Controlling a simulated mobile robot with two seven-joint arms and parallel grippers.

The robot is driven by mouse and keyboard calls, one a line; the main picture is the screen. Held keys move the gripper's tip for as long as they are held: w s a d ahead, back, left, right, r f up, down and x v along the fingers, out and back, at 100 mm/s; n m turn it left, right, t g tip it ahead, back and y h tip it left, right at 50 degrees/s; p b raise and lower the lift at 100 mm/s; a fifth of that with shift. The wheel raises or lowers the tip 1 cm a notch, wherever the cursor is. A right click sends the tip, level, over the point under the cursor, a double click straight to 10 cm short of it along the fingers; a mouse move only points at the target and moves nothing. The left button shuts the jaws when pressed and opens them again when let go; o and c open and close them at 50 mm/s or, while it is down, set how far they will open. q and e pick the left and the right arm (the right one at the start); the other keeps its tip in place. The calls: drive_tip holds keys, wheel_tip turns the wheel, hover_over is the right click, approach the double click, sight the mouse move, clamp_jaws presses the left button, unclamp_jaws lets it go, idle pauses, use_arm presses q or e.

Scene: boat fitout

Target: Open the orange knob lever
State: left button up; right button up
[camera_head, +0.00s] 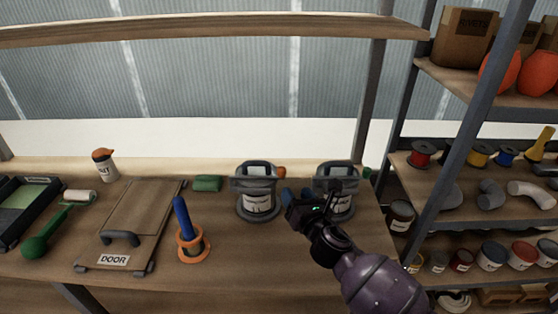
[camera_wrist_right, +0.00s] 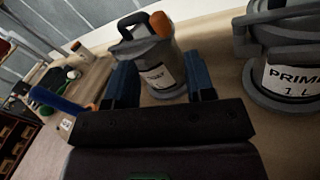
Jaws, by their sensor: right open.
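The orange knob (camera_wrist_right: 161,24) sits on a lever at the top of a grey canister (camera_wrist_right: 158,62) with a dark handle and a white label. In the head view the orange knob (camera_head: 280,172) shows at the right side of the left canister (camera_head: 257,206). My right gripper (camera_head: 293,194) is between the two canisters, just right of the left one. In the right wrist view its blue fingers (camera_wrist_right: 160,80) are apart, with the canister beyond and between them. Nothing is held, and the knob stands above the fingers in that picture. My left gripper is not in view.
A second grey canister (camera_head: 336,185), labelled PRIMER (camera_wrist_right: 290,75), stands right of my gripper. Left on the bench are a blue-handled tool (camera_head: 184,220) in an orange ring, a green block (camera_head: 207,183) and a wooden door panel (camera_head: 142,212). Shelves stand at the right.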

sight(283, 173)
drive_tip(key=w+a+n, duration=0.1)
drive_tip(key=w, duration=0.1)
drive_tip(key=w+a+n+b, duration=0.1)
drive_tip(key=w, duration=0.2)
drive_tip(key=w+a+n+b, duration=0.1)
drive_tip(key=w, duration=0.2)
drive_tip(key=shift+w+a, duration=0.15)
drive_tip(key=shift+a, duration=0.1)
drive_tip(key=shift+w+a+r, duration=0.15)
drive_tip(key=shift+w+a, duration=0.1)
drive_tip(key=shift+w, duration=0.45)
clamp_jaws()
